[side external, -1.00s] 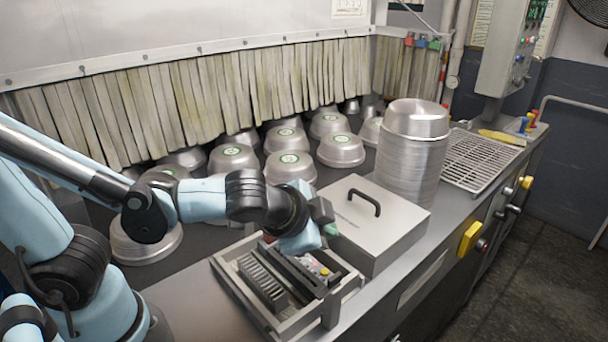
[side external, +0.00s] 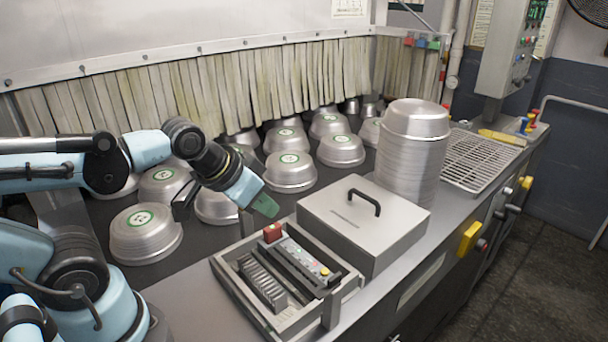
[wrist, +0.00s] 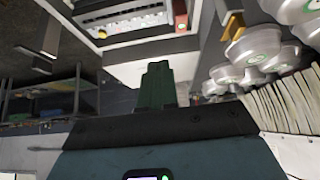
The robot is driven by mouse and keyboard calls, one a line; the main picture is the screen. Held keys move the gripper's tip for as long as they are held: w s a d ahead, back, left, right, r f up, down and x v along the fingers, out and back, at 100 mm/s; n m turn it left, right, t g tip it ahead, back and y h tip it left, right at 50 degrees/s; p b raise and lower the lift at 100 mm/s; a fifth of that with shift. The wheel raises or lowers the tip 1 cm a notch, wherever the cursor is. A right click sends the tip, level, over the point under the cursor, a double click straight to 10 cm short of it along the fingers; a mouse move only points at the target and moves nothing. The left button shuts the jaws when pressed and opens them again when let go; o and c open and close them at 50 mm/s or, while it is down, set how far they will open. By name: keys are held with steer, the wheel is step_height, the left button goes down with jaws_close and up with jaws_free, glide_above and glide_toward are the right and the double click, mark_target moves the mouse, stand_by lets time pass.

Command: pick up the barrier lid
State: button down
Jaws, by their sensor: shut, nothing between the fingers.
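The barrier lid appears to be the square silver cover (side external: 335,211) with an arched black handle (side external: 364,200), on a metal box on the counter in the side view. It lies flat and nothing touches its handle. My gripper (side external: 264,206) is in the air to the left of the lid, above the back end of the parts tray, pointing down and to the right. Its green fingers are shut and empty. They also show together in the wrist view (wrist: 155,85). I cannot make out the lid in the wrist view.
The parts tray (side external: 235,295) stands in front of the box, with a red block (side external: 272,232) at its back end. A tall stack of pans (side external: 412,150) stands close behind the lid. Several pans, one at the left (side external: 145,234), sit on the dark conveyor before the strip curtain.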

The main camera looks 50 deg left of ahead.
steer(key=c, duration=1.8)
jaws_free()
steer(key=shift+c, duration=0.2)
steer(key=o, duration=0.3)
steer(key=m+t+h, duration=0.3)
steer(key=m+h, duration=0.3)
steer(key=m, duration=1.5)
glide_toward(363, 196)
steer(key=shift+x, duration=4.6)
